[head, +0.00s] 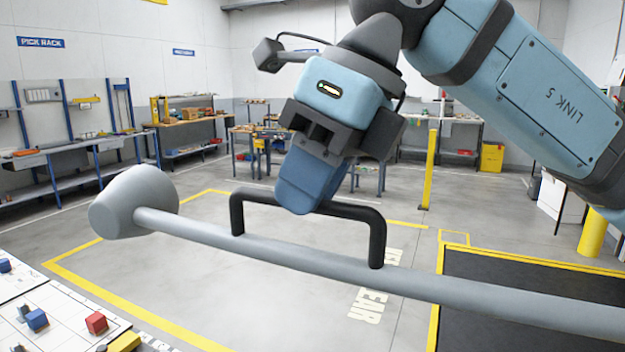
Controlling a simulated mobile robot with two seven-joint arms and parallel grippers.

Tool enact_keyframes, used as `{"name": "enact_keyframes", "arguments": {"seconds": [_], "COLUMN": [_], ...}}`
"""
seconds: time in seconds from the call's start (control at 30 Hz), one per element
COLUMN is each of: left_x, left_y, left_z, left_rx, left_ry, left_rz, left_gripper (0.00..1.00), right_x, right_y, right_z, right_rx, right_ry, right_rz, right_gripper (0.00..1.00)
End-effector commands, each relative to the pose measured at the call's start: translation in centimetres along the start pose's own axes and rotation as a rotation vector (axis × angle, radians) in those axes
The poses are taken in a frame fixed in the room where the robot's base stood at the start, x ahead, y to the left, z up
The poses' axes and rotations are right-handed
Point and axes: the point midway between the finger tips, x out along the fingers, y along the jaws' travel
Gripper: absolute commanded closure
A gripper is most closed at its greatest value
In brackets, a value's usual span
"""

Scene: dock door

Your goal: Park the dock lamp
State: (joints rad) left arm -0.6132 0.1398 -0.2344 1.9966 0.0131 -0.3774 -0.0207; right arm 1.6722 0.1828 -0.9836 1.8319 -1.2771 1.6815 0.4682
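The dock lamp has a long grey arm (285,250) that crosses the head view from the lower right to the left. Its grey, cone-shaped lamp head (125,203) is at the left end. A black bar handle (376,235) stands on the arm. My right gripper (305,195) reaches down from above to the handle's top bar. Its blue fingers cover the middle of the bar, and a near finger hides whether they are closed on it. My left gripper is out of view.
A yellow-outlined floor area (205,280) lies clear below the lamp arm. A dark mat (500,275) is at the right. A yellow post (429,170) stands behind. A white table (60,315) with coloured blocks is at the lower left. Workbenches line the back.

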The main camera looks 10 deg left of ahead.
Motion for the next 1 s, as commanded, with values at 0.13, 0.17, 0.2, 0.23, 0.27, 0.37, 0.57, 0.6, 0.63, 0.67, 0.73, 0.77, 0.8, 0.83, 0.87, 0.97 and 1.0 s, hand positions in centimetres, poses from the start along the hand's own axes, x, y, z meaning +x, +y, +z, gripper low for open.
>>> {"name": "enact_keyframes", "arguments": {"seconds": [0.13, 0.17, 0.2, 0.23, 0.27, 0.37, 0.57, 0.6, 0.63, 0.67, 0.73, 0.77, 0.8, 0.83, 0.87, 0.97, 1.0], "left_x": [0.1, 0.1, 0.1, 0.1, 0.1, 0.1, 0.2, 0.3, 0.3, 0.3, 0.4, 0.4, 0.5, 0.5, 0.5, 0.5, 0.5], "left_y": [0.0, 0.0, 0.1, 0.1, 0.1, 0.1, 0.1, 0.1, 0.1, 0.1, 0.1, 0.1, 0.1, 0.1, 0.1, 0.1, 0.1], "left_z": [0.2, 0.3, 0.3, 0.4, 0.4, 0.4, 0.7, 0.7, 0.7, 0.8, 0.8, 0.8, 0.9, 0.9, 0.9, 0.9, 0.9], "left_rx": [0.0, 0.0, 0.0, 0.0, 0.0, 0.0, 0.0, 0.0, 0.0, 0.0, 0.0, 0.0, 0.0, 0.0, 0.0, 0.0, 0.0], "left_ry": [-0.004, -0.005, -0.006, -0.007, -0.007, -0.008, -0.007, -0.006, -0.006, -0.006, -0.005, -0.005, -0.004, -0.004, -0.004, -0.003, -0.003], "left_rz": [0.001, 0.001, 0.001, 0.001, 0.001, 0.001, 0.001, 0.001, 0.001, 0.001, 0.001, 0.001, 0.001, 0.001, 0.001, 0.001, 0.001], "left_gripper": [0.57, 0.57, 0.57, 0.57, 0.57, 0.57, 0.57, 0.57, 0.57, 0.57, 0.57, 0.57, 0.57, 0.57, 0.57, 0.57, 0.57], "right_x": [0.0, 0.0, 0.0, 0.0, 0.0, -0.1, -2.5, -3.4, -4.1, -4.8, -6.5, -7.2, -8.2, -8.8, -9.4, -11.3, -11.9], "right_y": [0.0, 0.0, -0.1, -0.1, -0.1, -0.1, -0.1, -0.1, -0.1, 0.0, 0.0, 0.0, 0.0, 0.1, 0.1, 0.2, 0.1], "right_z": [0.0, 0.0, 0.0, 0.0, 0.0, 0.0, 0.0, 0.0, 0.1, 0.0, 0.0, 0.1, 0.0, 0.0, 0.0, 0.0, 0.1], "right_rx": [0.001, 0.002, 0.002, 0.003, 0.003, 0.004, 0.004, 0.004, 0.004, 0.004, 0.004, 0.004, 0.004, 0.003, 0.003, 0.003, 0.003], "right_ry": [0.0, 0.0, 0.0, 0.0, 0.0, 0.0, -0.002, -0.003, -0.004, -0.003, -0.003, -0.003, -0.003, -0.003, -0.002, -0.002, -0.002], "right_rz": [-0.001, -0.001, -0.002, -0.002, -0.002, -0.002, -0.005, -0.005, -0.006, -0.006, -0.006, -0.005, -0.006, -0.006, -0.005, -0.004, -0.004], "right_gripper": [0.6, 0.6, 0.6, 0.6, 0.6, 0.6, 0.6, 0.6, 0.6, 0.6, 0.6, 0.6, 0.6, 0.6, 0.6, 0.6, 0.6]}}
